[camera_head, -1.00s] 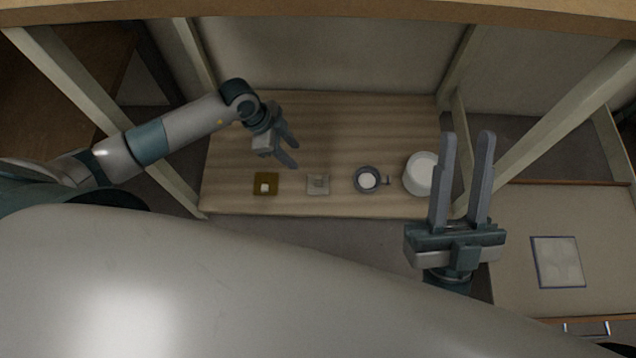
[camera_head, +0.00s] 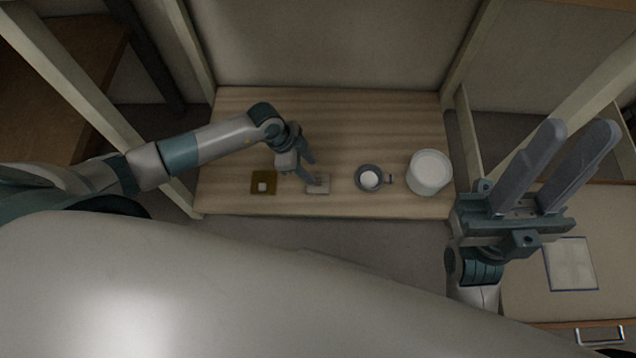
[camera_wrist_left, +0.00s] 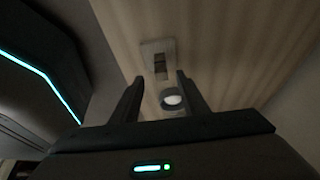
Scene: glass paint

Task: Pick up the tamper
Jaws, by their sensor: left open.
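A pale square plate (camera_head: 318,191) lies on the wooden board, with a small grey block on it that may be the tamper; I cannot be sure at this size. In the left wrist view the block (camera_wrist_left: 160,65) sits on the plate (camera_wrist_left: 147,48), just beyond the fingertips and roughly in line with the gap between them. My left gripper (camera_head: 312,171) is open and empty, close above the plate, and its fingers partly hide the block in the head view. It also shows in the left wrist view (camera_wrist_left: 160,79). My right gripper (camera_head: 573,138) is open and empty, off to the right.
A yellow-brown square with a white cube (camera_head: 264,183) lies left of the plate. A grey cup with white contents (camera_head: 369,178) and a white round container (camera_head: 429,172) stand to the right. The wooden board (camera_head: 240,120) is clear at the back. Pale posts (camera_head: 464,70) flank it.

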